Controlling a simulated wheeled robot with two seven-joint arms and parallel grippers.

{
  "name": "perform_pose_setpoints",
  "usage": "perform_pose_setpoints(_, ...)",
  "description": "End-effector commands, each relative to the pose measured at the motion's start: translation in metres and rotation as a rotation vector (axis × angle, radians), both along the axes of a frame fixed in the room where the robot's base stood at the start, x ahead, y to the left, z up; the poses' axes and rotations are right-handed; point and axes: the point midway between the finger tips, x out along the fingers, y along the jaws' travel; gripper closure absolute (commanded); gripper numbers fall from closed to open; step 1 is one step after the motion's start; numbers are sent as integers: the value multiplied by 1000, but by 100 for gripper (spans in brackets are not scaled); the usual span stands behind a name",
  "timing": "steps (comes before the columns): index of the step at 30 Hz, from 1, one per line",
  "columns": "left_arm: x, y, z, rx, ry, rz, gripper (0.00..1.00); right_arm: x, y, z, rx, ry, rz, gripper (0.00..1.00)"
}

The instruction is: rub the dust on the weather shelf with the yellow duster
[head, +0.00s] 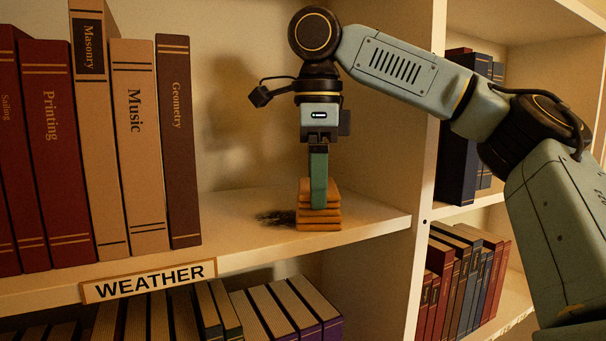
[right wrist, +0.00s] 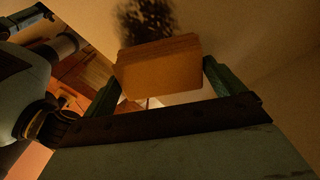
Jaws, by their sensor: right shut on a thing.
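The yellow duster (head: 318,222), a folded orange-yellow cloth block, rests on or just above the weather shelf (head: 250,238), right of the books; I cannot tell whether it touches. My right gripper (head: 319,200) points straight down and is shut on it. In the right wrist view the duster (right wrist: 160,64) sits between the green fingers of the gripper (right wrist: 160,85). A dark dust patch (head: 274,217) lies on the shelf at the duster's left and is partly hidden by it. The dust also shows beyond the duster in the right wrist view (right wrist: 145,20). My left gripper is out of view.
Upright books, among them Music (head: 139,150) and Geometry (head: 179,140), fill the shelf's left part. A WEATHER label (head: 148,281) is on the front edge. A side panel (head: 385,150) stands close on the right. More books (head: 290,305) fill the shelf below.

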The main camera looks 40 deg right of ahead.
Motion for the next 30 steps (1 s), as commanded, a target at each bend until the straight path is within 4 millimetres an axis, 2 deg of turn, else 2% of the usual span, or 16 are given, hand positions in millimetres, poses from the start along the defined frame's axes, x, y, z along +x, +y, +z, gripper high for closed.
perform_pose_setpoints(1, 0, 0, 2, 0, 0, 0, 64, -1, -8, -1, 11, 1, -12, 24)
perform_pose_setpoints(6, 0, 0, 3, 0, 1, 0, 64, -3, -20, -2, 10, 3, -15, 24)
perform_pose_setpoints(14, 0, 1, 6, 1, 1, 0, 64, -3, -21, -5, 11, 5, -16, 24)
perform_pose_setpoints(22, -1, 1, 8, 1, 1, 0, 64, 2, -2, -8, 9, 10, -15, 24)
perform_pose_setpoints(26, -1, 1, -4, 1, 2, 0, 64, 5, 11, -12, 9, 10, -13, 24)
perform_pose_setpoints(30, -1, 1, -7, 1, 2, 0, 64, 7, 19, -12, 7, 10, -10, 30)
